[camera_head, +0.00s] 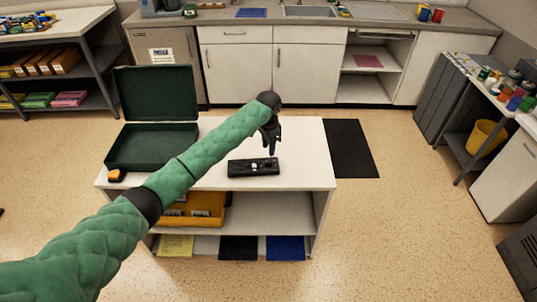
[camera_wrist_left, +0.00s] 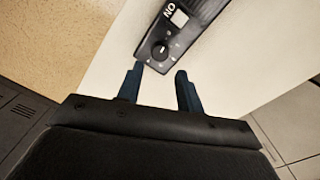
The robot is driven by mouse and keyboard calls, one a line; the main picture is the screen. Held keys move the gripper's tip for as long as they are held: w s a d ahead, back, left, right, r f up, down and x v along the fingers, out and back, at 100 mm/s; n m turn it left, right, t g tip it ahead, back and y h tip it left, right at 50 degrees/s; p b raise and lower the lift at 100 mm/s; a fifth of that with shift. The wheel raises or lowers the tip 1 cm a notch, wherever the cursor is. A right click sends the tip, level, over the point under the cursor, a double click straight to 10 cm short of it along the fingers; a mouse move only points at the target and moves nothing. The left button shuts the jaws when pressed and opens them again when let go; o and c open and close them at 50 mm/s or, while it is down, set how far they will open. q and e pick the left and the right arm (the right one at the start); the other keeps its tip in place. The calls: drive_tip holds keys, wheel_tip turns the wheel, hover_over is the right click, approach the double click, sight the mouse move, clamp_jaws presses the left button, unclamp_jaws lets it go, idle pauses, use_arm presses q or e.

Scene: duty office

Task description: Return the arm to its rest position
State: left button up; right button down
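My left arm reaches in from the lower left of the head view, in a green padded cover. My left gripper (camera_head: 271,148) points down above the white table, just behind the black device. In the left wrist view its two blue-black fingers (camera_wrist_left: 160,90) are spread apart with nothing between them. My right gripper is in neither view.
An open dark green case (camera_head: 152,145) stands on the table's (camera_head: 305,172) left, with a small orange item (camera_head: 116,175) beside it. A yellow bin (camera_head: 205,206) sits on the shelf below. A black mat (camera_head: 350,148) lies on the floor to the right. Counters line the back.

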use_arm(q)
drive_tip(key=shift+r, duration=0.3)
